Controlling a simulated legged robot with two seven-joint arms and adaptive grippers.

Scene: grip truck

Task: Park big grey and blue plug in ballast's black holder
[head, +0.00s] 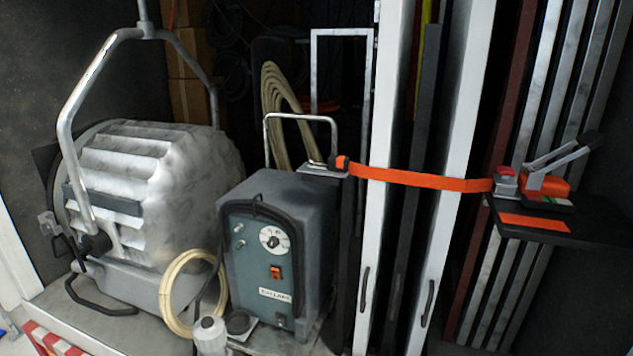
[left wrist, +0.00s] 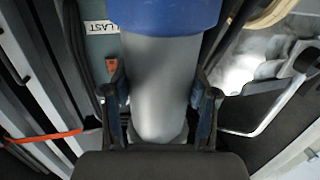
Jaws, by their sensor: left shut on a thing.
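The ballast (head: 268,262) is a grey-teal box with a dial and an orange switch, standing on the truck floor. The big plug (left wrist: 155,85) fills the middle of the left wrist view, with a grey body and a blue collar. My left gripper (left wrist: 160,98) is shut around its grey body. A light grey rounded piece (head: 210,337) at the head view's bottom edge seems to be the plug's top. A black round rim (head: 238,322) beside it, at the ballast's lower front, looks like the holder; its opening is unclear. My right gripper is not in view.
A large silver lamp (head: 150,190) stands left of the ballast. A coiled cream cable (head: 170,305) lies between them, and a black cable runs nearby. Right of the ballast, an orange strap (head: 420,179) crosses tall white panels (head: 375,210).

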